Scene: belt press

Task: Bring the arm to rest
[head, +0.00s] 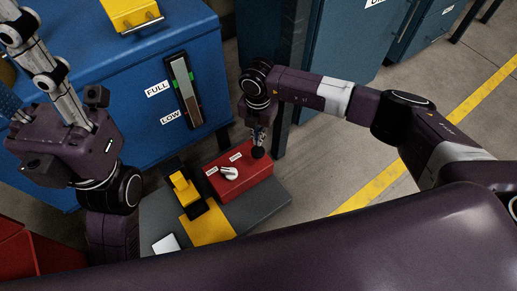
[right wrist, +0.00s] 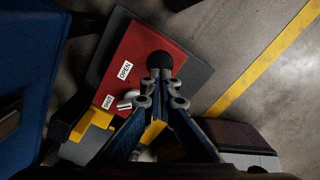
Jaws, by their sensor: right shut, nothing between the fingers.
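My right arm (head: 335,95) reaches in from the right in the head view and bends down over a red box (head: 258,178). My right gripper (head: 258,142) points down at the box's far right part, beside a round black knob (head: 258,153). In the right wrist view its fingers (right wrist: 160,82) are together with nothing between them, and the black knob (right wrist: 160,61) shows just beyond the tips. I cannot tell whether they touch. My left gripper (head: 42,65) is at the upper left of the head view, raised and partly cut off; its jaw state is unclear.
The red box has OPEN and SHUT labels (right wrist: 125,70) and a pale lever (head: 229,173). A yellow block (head: 185,190) stands on the grey plate (head: 272,206). A blue cabinet (head: 120,75) with a FULL/LOW gauge (head: 183,90) stands behind. Floor (head: 320,160) at right is clear.

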